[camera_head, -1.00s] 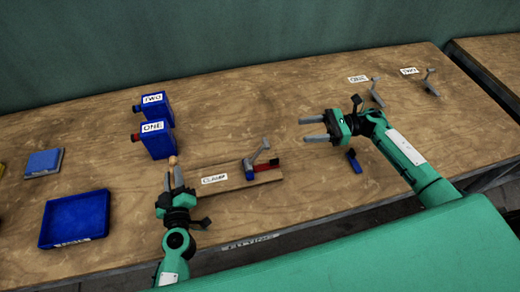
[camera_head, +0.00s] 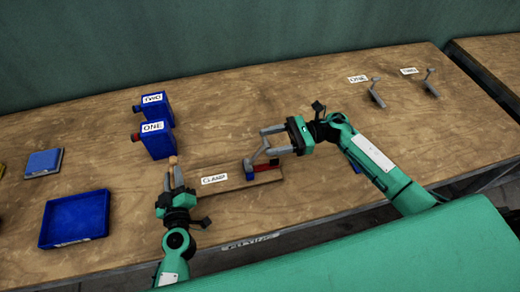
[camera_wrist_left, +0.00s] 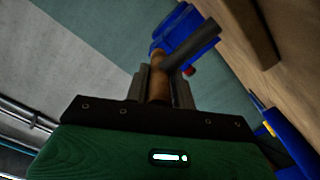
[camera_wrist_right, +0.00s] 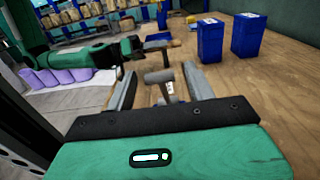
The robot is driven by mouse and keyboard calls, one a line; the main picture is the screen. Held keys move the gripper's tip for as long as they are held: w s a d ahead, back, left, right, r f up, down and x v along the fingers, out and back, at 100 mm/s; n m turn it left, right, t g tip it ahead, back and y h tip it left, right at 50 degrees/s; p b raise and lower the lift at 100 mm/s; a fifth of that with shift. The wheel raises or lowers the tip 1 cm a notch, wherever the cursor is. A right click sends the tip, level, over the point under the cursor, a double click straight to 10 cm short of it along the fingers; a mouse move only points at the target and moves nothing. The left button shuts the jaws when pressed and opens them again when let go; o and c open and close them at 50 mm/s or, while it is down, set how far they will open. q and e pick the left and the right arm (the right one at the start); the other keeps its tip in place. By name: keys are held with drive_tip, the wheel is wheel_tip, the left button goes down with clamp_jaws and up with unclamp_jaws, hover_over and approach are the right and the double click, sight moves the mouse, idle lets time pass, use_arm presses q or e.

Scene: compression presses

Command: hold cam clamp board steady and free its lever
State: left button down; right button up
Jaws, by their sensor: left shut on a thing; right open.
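The cam clamp board (camera_head: 234,182) is a wooden strip labelled CLAMP, lying near the table's front edge. Its grey lever (camera_head: 257,154) rises at the right end, above a blue block (camera_head: 249,173) and a red part (camera_head: 265,166). My left gripper (camera_head: 173,178) is shut on a tan wooden grip (camera_head: 173,160) at the board's left end; the grip also shows between the fingers in the left wrist view (camera_wrist_left: 159,82). My right gripper (camera_head: 265,143) is open, with its fingers on either side of the lever's top. The lever's grey knob (camera_wrist_right: 160,76) shows between them in the right wrist view.
Two blue boxes, TWO (camera_head: 155,107) and ONE (camera_head: 156,140), stand behind the board. Two grey levers (camera_head: 376,93) (camera_head: 430,84) stand at the back right. The table between is clear.

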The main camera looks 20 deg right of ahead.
drive_tip(key=shift+a, duration=1.05)
drive_tip(key=shift+c, duration=0.2)
drive_tip(key=c, duration=1)
drive_tip(key=shift+c, duration=0.2)
